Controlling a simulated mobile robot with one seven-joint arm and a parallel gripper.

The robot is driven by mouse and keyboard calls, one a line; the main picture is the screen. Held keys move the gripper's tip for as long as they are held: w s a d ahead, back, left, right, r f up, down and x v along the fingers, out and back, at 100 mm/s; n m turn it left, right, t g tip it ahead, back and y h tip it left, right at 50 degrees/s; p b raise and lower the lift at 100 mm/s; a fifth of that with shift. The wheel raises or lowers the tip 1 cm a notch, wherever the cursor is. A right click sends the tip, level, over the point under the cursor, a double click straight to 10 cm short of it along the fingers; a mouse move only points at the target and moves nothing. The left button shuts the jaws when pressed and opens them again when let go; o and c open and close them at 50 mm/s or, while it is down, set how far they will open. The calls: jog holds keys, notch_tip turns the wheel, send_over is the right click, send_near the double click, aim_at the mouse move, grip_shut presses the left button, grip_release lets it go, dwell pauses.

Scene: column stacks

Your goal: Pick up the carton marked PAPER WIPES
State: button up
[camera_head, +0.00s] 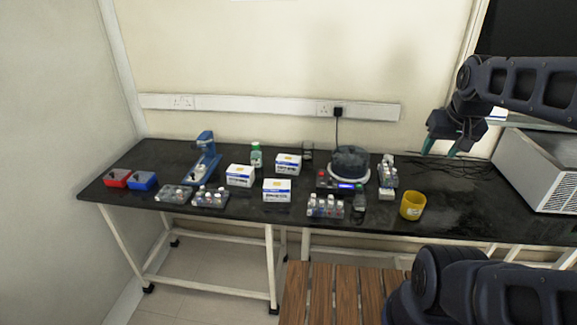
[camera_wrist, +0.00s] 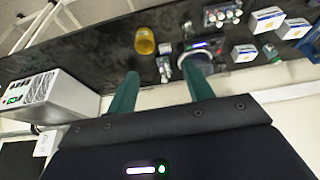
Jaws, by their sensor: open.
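Three white cartons with blue and yellow markings stand close together on the black bench: a left carton (camera_head: 240,176), a back carton (camera_head: 288,164) and a front carton (camera_head: 277,191). Their printing is too small to read, so I cannot tell which is marked PAPER WIPES. Three such cartons also show at the upper right of the wrist view, one of them lowest (camera_wrist: 244,53). My gripper (camera_head: 440,149) is open and empty, raised above the bench's right part, well right of the cartons. Its two green fingers (camera_wrist: 163,82) show apart in the wrist view.
The black bench (camera_head: 455,205) also holds a yellow cup (camera_head: 412,205), a round dark-topped device (camera_head: 349,164), vial racks (camera_head: 325,207), a green-capped bottle (camera_head: 256,154), a blue stand (camera_head: 205,158), red and blue bins (camera_head: 117,178) and a grey machine (camera_head: 540,165). A slatted wooden surface (camera_head: 333,295) is in front.

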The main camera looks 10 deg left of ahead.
jog(key=o, duration=0.6)
jog(key=shift+o, duration=0.2)
